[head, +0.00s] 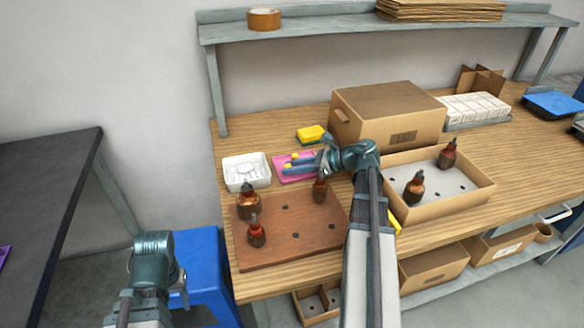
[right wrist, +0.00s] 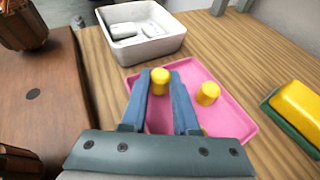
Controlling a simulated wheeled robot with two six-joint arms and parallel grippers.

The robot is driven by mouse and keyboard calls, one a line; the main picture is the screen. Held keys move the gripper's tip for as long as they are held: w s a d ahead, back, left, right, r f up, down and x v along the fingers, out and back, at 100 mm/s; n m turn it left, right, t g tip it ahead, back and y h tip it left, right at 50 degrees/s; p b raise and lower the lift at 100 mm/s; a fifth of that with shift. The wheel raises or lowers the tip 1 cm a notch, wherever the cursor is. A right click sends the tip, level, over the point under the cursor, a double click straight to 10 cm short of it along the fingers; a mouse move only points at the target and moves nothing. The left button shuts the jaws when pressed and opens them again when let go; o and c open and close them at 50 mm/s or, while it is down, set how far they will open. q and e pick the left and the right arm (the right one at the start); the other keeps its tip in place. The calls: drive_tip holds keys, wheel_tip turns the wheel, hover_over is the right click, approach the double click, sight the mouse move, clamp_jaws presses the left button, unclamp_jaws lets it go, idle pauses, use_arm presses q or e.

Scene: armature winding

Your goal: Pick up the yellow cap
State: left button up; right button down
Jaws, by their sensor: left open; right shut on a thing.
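My right gripper (head: 302,163) is over the pink tray (head: 283,179). In the right wrist view its blue fingers (right wrist: 160,90) are shut on a yellow cap (right wrist: 160,78) held at their tips. A second yellow cap (right wrist: 208,93) stands on the pink tray, to the right of the fingers. A bit of yellow shows beside the right finger, mostly hidden. My left gripper (head: 158,280) is low at the left, away from the bench and open; its fingers are hard to make out.
A white bin (head: 247,172) is left of the pink tray. Brown bottles stand on the brown board (head: 285,253) and in the cardboard tray (head: 443,207). A yellow sponge (head: 311,133) and a closed carton (head: 388,111) are behind. A blue box (head: 200,265) stands beside the bench.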

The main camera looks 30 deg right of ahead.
wheel_tip(320, 180, up, 9)
drive_tip(key=p, duration=0.8)
drive_tip(key=shift+p, duration=0.35)
drive_tip(key=shift+r, duration=0.15)
